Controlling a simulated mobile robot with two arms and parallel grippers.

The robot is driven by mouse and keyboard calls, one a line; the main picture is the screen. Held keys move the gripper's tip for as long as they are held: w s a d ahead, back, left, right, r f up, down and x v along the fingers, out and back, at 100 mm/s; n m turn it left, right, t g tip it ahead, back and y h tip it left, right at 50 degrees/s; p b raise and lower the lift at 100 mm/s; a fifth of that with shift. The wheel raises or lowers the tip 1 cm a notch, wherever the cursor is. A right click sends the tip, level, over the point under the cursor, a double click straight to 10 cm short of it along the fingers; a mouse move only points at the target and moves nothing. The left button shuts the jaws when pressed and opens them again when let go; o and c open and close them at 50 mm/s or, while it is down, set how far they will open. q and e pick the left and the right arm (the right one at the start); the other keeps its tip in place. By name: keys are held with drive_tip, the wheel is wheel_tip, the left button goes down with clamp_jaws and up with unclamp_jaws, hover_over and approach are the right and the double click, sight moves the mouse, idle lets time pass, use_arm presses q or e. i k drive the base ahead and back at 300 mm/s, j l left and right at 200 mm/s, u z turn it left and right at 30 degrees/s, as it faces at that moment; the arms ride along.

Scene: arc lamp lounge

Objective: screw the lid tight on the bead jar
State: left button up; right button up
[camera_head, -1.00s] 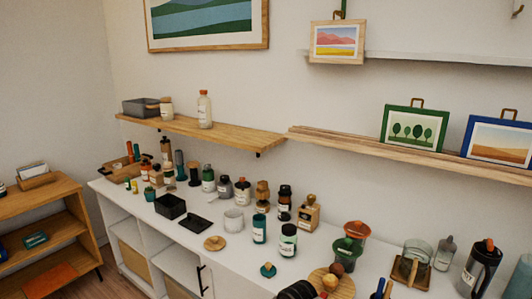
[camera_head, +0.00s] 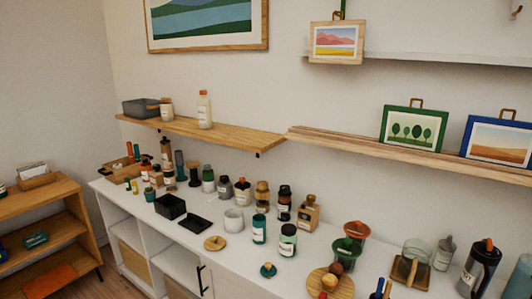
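No jar can be told for certain as the bead jar; any beads are too small to make out. On the white counter, a teal jar (camera_head: 259,229) and a green jar with a pale label (camera_head: 288,241) stand upright near the middle. A white pot (camera_head: 234,221) stands left of them. A round wooden lid-like disc (camera_head: 214,243) lies flat in front of the pot. A small teal lid-like piece with a knob (camera_head: 268,270) lies in front of the green jar. Neither of my grippers is in view.
Behind stand several bottles and jars, including a dark jar (camera_head: 284,202). A black box (camera_head: 170,206) and black tray (camera_head: 195,222) are at left. A round wooden board (camera_head: 331,284), a green-and-orange cup stack (camera_head: 350,243) and a dark flask (camera_head: 481,266) are at right. A wooden shelf (camera_head: 240,140) hangs above.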

sight(288, 246)
drive_tip(key=i+j+z, duration=0.2)
drive_tip(key=i+j, duration=0.2)
drive_tip(key=i, duration=0.25)
drive_tip(key=i+j+z, duration=0.2)
drive_tip(key=i+j, duration=0.35)
